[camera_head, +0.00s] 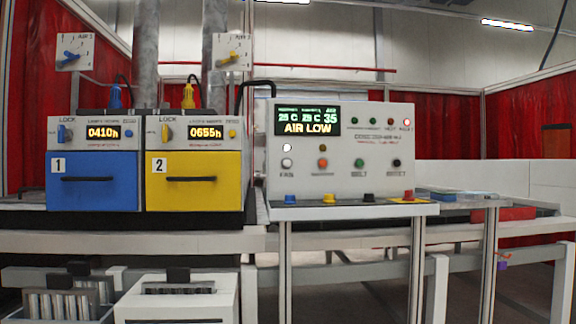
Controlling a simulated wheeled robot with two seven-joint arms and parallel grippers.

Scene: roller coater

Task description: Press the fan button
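The control panel (340,180) is a light grey box on the machine, right of centre in the head view. The fan button (287,163) is the white round button at the left end of its lower row, above a small label that seems to read FAN. A small white round lamp (287,147) sits just above it. An orange, a green and a black button follow to its right. The display (307,121) reads AIR LOW. Neither of my grippers shows in this view, and nothing covers the button.
A blue drawer unit (92,195) and a yellow drawer unit (195,195) stand left of the panel. Blue, yellow, black and red pieces (329,198) line the ledge below the panel. A conveyor frame (490,215) extends right. Open crates (60,300) stand low at left.

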